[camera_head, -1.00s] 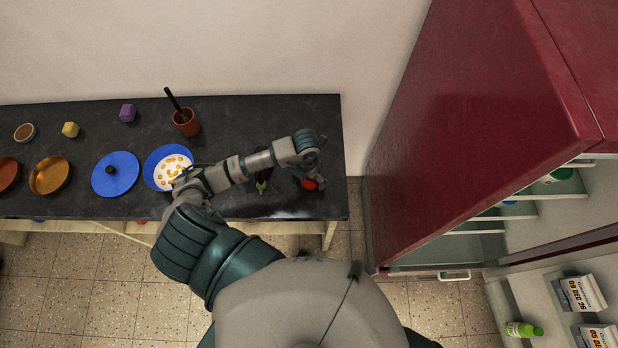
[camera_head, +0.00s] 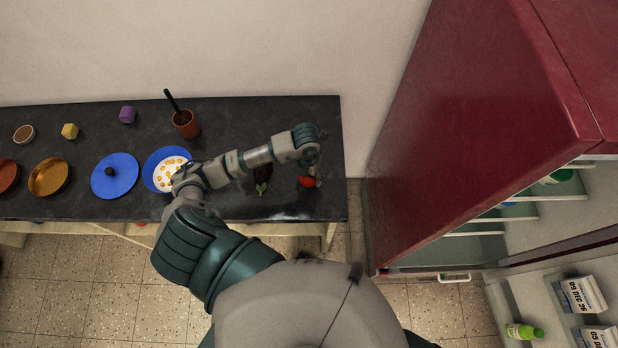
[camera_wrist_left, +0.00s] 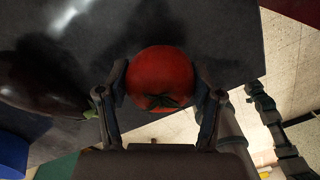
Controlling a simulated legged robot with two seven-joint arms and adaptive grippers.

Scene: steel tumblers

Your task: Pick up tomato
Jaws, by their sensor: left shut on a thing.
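The tomato (camera_wrist_left: 160,76) is red with a dark green stem, and in the left wrist view it sits between the two fingers of my left gripper (camera_wrist_left: 162,100). The fingers touch it on both sides, so the gripper is shut on it. In the head view the tomato (camera_head: 306,182) shows as a small red patch near the right end of the dark counter, under my left gripper (camera_head: 311,176). My forearm and wrist hide part of that area. I cannot tell whether the tomato is clear of the counter. My right gripper is not in view.
An eggplant (camera_head: 263,177) lies left of the tomato. A blue plate (camera_head: 152,180), blue lid (camera_head: 115,174), orange pan (camera_head: 49,176) and brown pot (camera_head: 186,124) stand further left on the counter (camera_head: 235,120). A red fridge (camera_head: 480,120) stands open at the right.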

